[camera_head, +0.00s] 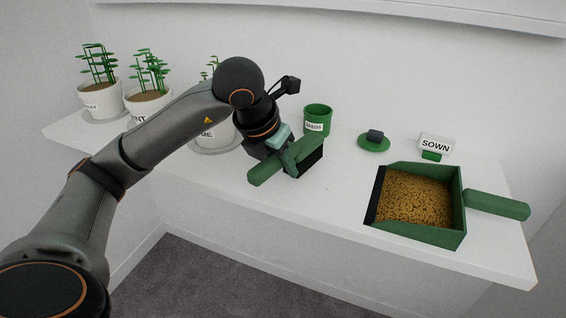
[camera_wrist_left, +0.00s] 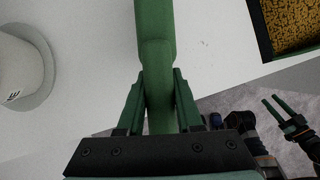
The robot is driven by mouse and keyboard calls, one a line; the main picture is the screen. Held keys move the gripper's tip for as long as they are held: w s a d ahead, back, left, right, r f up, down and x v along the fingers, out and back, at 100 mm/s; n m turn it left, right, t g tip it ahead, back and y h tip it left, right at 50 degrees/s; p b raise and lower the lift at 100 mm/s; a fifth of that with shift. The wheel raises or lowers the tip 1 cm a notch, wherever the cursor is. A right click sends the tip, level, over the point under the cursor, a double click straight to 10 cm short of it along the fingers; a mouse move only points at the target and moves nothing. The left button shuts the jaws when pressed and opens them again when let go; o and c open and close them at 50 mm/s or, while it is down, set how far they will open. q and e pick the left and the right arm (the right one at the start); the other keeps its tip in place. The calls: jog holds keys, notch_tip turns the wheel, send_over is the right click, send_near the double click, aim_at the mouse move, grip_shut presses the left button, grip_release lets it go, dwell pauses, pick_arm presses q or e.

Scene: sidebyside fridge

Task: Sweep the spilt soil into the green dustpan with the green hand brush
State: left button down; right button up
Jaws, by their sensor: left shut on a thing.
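The green hand brush (camera_head: 266,172) is held in my left gripper (camera_head: 287,160), which is shut on its handle. Its dark bristles face right, at or just above the shelf. In the left wrist view the brush handle (camera_wrist_left: 155,60) runs between the fingers of my left gripper (camera_wrist_left: 160,95). The green dustpan (camera_head: 462,208) lies to the right, its dark lip facing the brush and its handle pointing right. Yellow-brown soil (camera_head: 415,198) covers the dustpan's floor. A few tiny specks show on the white surface between. My right gripper (camera_wrist_left: 280,104) shows in the left wrist view, fingers apart and empty.
Potted plants (camera_head: 100,95) stand on saucers at the left. A green seeds pot (camera_head: 317,118), a green dish (camera_head: 373,144) with a dark block, and a SOWN sign (camera_head: 436,144) stand along the back. The white shelf (camera_head: 330,215) is clear between brush and dustpan.

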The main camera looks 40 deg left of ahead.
pick_arm(q)
jog(key=shift+f+b, duration=1)
jog(key=shift+f, duration=0.25)
jog(key=shift+w+d, duration=0.15)
jog(key=shift+d, duration=0.45)
jog(key=shift+w+d, duration=0.15)
jog(key=shift+d, duration=0.45)
jog(key=shift+d+f, duration=0.2)
jog(key=shift+d, duration=0.3)
jog(key=shift+w+d+r, duration=0.1)
jog(key=shift+w+d, duration=0.15)
jog(key=shift+d, duration=0.55)
jog(key=shift+w+d+r, duration=0.1)
jog(key=shift+w+d, duration=0.1)
jog(key=shift+d, duration=0.6)
